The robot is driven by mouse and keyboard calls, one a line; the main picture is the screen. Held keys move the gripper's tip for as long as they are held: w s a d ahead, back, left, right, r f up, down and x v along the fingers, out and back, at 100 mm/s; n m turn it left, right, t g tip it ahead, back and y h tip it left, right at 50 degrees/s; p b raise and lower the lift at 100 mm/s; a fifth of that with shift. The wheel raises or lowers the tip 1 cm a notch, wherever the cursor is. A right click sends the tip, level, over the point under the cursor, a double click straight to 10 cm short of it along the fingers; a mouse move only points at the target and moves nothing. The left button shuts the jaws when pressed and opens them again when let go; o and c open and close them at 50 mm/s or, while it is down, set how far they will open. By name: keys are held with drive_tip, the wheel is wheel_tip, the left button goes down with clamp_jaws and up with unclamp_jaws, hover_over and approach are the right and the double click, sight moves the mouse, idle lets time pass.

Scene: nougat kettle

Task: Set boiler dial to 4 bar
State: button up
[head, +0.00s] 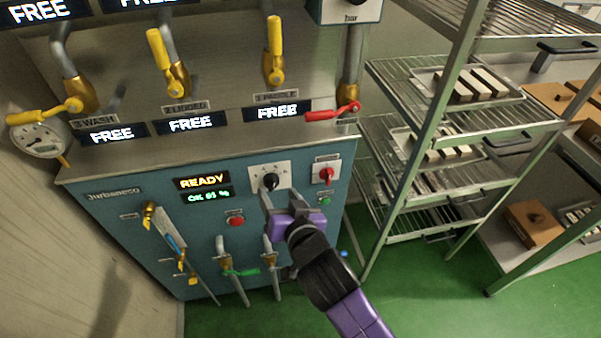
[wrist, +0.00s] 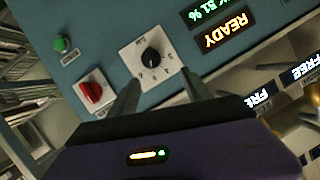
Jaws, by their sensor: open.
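The boiler dial (head: 270,181) is a round black knob on a pale square plate, on the front of the blue panel. In the wrist view the dial (wrist: 151,57) shows upside down with marks and digits around it. A light pointer line is on the knob, but I cannot read its value surely. My gripper (head: 277,194) is open in front of the plate, just below the knob. In the wrist view its two fingers (wrist: 160,84) are apart and empty, with the knob beyond and between them; they appear not to touch it.
A red rotary switch (head: 326,174) and a green button (head: 325,200) sit right of the dial. A red button (head: 235,220) and a READY display (head: 201,182) are on its left. Pipes with levers (head: 242,272) are below. A metal rack (head: 440,145) stands at right.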

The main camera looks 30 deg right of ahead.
sight(272, 184)
drive_tip(key=shift+m+g, duration=0.3)
drive_tip(key=shift+m, duration=0.2)
drive_tip(key=shift+s+d+f+p+x, duration=0.1)
drive_tip(key=shift+d+f+x, duration=0.05)
drive_tip(key=shift+x, duration=1.2)
drive_tip(key=shift+s+d+f+p+x, duration=0.1)
drive_tip(key=shift+d+f+x, duration=0.1)
drive_tip(key=shift+x, duration=1.1)
drive_tip(key=shift+s+d+f+p+x, duration=0.1)
drive_tip(key=shift+f+x, duration=0.05)
drive_tip(key=shift+x, duration=1.2)
drive_tip(key=shift+c, duration=0.5)
clamp_jaws()
drive_tip(key=shift+a+n+h, duration=0.1)
drive_tip(key=shift+n+h, duration=0.2)
drive_tip(key=shift+w+a+n+g+h+b, duration=0.1)
drive_tip(key=shift+a+n+g+h+b, duration=0.15)
drive_tip(key=shift+n+h, duration=0.5)
drive_tip(key=shift+a+n+g+h+b, duration=0.1)
drive_tip(key=shift+n+g+h+b, duration=0.15)
drive_tip(key=shift+n+h+b, duration=0.5)
drive_tip(key=shift+a+n+g+h, duration=0.1)
drive_tip(key=shift+n+g+h, duration=0.15)
drive_tip(key=shift+n, duration=0.85)
